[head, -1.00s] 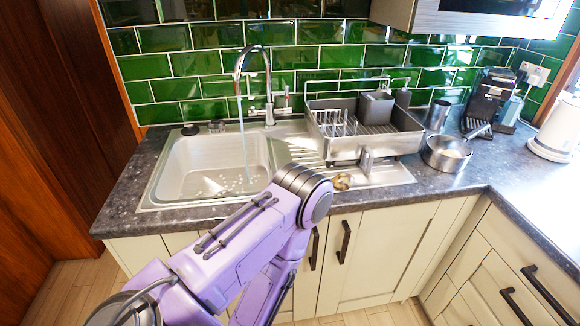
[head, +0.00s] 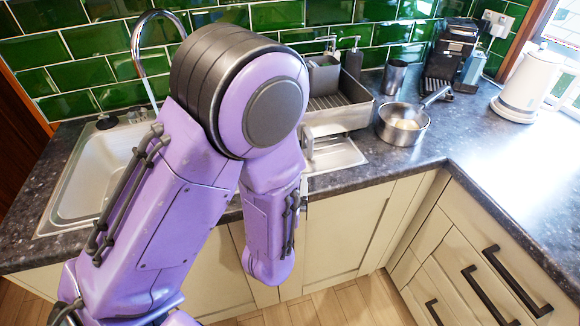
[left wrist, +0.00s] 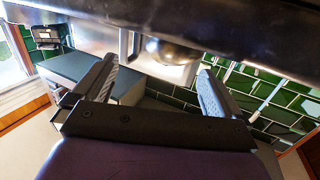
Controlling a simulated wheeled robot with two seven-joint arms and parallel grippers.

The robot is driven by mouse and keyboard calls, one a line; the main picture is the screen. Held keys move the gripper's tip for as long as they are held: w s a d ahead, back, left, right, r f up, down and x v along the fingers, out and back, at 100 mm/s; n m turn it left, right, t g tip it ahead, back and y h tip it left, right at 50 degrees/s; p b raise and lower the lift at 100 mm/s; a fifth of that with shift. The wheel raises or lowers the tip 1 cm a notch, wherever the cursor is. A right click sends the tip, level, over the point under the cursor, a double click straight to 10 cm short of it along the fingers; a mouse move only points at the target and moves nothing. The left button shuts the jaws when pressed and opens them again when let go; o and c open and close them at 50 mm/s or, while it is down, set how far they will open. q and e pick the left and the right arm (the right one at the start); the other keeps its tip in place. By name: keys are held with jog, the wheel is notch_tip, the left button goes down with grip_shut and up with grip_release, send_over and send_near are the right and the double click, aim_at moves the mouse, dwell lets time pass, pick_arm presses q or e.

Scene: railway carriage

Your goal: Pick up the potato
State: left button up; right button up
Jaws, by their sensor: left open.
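In the left wrist view, which looks upside down, my left gripper (left wrist: 156,72) is open, its two dark fingers apart. A rounded brownish, shiny thing (left wrist: 172,54), likely the potato, shows beyond the fingertips at the top middle, beside a metal surface. It is in shade, and nothing is held between the fingers. In the head view my purple left arm blocks the front part of the drainer, where a small brown lump showed earlier. The potato and the left gripper are hidden there. My right gripper is not in view.
A sink (head: 78,190) with an arched tap (head: 136,45) is at the left. A grey dish rack (head: 350,115) stands behind my arm. A steel saucepan (head: 403,128) with pale contents stands to its right. A white kettle (head: 525,88) is far right. The right worktop (head: 500,150) is clear.

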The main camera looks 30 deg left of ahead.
pick_arm(q)
jog(key=shift+w+a+f+b, duration=0.2)
jog(key=shift+a+f+b, duration=0.25)
jog(key=shift+b, duration=0.45)
jog(key=shift+s+a+r+p, duration=0.1)
jog(key=shift+a+r+p, duration=0.2)
jog(key=shift+r, duration=0.25)
jog(key=shift+s+a+r+p, duration=0.15)
jog(key=shift+a+r, duration=0.15)
jog(key=shift+r, duration=0.2)
jog(key=x, duration=0.2)
jog(key=p+x, duration=0.1)
jog(key=x, duration=0.1)
jog(key=f+x, duration=0.1)
jog(key=x, duration=0.1)
jog(key=shift+w+d+f, duration=0.1)
jog(key=shift+w+d, duration=0.15)
jog(key=shift+w, duration=0.1)
jog(key=shift+w+a, duration=0.2)
jog(key=shift+w, duration=0.1)
jog(key=shift+s, duration=0.35)
jog(key=shift+w, duration=0.1)
jog(key=c, duration=1.1)
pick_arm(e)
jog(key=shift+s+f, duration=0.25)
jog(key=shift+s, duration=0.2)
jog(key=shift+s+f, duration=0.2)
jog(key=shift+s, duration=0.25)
